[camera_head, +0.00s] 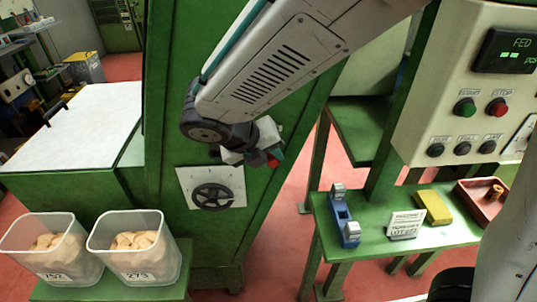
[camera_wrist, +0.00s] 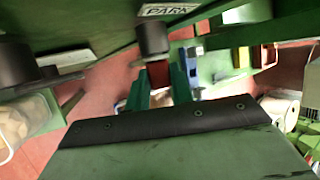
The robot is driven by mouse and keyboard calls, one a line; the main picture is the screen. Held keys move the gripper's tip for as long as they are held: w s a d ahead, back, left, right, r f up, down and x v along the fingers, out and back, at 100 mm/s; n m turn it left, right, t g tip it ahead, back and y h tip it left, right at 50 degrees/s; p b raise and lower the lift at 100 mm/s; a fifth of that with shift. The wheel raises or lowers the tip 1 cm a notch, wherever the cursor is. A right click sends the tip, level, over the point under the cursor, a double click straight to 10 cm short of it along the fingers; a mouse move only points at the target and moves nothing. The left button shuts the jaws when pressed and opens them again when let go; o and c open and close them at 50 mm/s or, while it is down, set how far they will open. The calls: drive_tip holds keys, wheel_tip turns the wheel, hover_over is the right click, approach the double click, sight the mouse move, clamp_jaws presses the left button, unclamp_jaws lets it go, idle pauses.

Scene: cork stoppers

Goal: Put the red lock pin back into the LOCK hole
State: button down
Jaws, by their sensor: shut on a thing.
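My gripper (camera_head: 255,152) is in front of the green machine, above the handwheel plate. Its fingers are shut on the red lock pin (camera_wrist: 158,74), which shows between them in the wrist view. In the head view a small red end (camera_head: 276,158) sticks out at the fingertips. A dark cylinder (camera_wrist: 153,38) stands just beyond the pin in the wrist view; I cannot tell whether they touch. A PARK label (camera_wrist: 168,9) is above it. I cannot make out a LOCK label or hole in either view.
A black handwheel (camera_head: 212,196) sits on a pale plate below my gripper. Two clear bins of corks (camera_head: 60,270) (camera_head: 150,268) stand at lower left. A green bench (camera_head: 345,270) at right carries a blue fixture (camera_head: 343,217), yellow block (camera_head: 434,207) and red tray (camera_head: 475,212). A control panel (camera_head: 460,110) is above.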

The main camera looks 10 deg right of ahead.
drive_tip(key=shift+s, duration=0.6)
drive_tip(key=shift+s+a, duration=0.1)
drive_tip(key=shift+s, duration=2.25)
drive_tip(key=s, duration=0.4)
drive_tip(key=w+a, duration=0.1)
drive_tip(key=a, duration=1.2)
drive_tip(key=w, duration=0.6)
